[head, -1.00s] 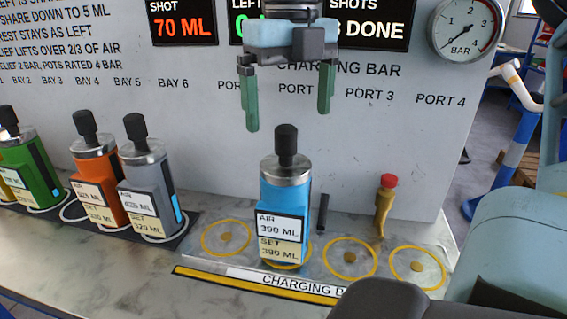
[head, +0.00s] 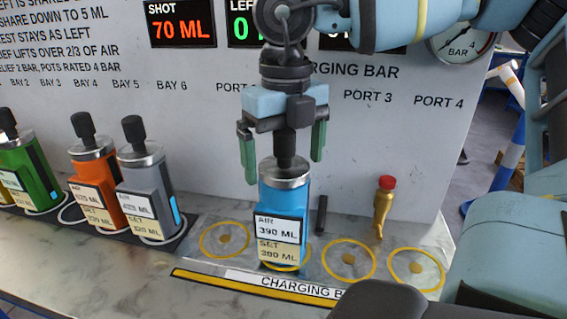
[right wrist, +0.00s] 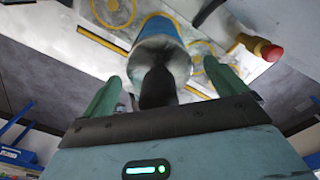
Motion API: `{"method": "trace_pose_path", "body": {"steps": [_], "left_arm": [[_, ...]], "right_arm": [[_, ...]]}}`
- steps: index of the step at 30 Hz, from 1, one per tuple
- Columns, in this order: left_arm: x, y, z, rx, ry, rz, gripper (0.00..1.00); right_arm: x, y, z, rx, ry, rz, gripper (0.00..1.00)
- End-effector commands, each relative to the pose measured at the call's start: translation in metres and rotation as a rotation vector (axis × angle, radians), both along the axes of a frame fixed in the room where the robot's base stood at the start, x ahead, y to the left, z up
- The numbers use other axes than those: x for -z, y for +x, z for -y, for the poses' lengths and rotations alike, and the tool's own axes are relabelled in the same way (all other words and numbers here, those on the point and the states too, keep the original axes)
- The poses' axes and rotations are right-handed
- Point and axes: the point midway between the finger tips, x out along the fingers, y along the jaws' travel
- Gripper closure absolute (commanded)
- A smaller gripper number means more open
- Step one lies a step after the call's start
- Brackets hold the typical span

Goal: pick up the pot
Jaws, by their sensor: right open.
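The blue pot (head: 284,205) stands upright on a yellow-ringed port of the charging bar. It has a silver collar, a black knob on top, and labels reading AIR 390 ML and SET 390 ML. My right gripper (head: 283,165) is open above it, with its green fingers on either side of the black knob. The fingertips reach about the level of the collar and look apart from it. In the right wrist view, the pot (right wrist: 160,50) lies between the open fingers, knob toward the palm. My left gripper is not in view.
The charging bar (head: 215,259) has free ringed ports beside the pot. A brass valve with a red cap (head: 384,205) stands to the right, and a short dark post (head: 321,214) is close by. Grey (head: 150,195), orange (head: 97,185) and green (head: 35,175) pots stand left.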

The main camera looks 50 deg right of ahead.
Motion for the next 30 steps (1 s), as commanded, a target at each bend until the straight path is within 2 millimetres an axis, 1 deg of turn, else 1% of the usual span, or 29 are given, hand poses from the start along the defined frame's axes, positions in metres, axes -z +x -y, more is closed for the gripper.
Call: {"method": "trace_pose_path", "body": {"steps": [4,15,25,26,30], "left_arm": [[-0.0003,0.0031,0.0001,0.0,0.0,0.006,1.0],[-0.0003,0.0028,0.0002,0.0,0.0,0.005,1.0],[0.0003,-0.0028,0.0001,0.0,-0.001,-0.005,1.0],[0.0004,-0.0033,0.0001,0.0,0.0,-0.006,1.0],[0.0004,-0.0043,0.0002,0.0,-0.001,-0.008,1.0]], "right_arm": [[-0.0001,0.0,0.0,0.0,0.0,0.0,0.04],[-0.0005,-0.0001,0.0,0.0,0.0,0.0,0.53],[-0.0007,-0.0001,0.0001,0.0,-0.001,0.0,0.96],[-0.0007,-0.0001,0.0001,0.0,-0.001,0.0,0.99],[-0.0018,0.0004,-0.0002,0.0,0.0,0.003,0.99]]}}
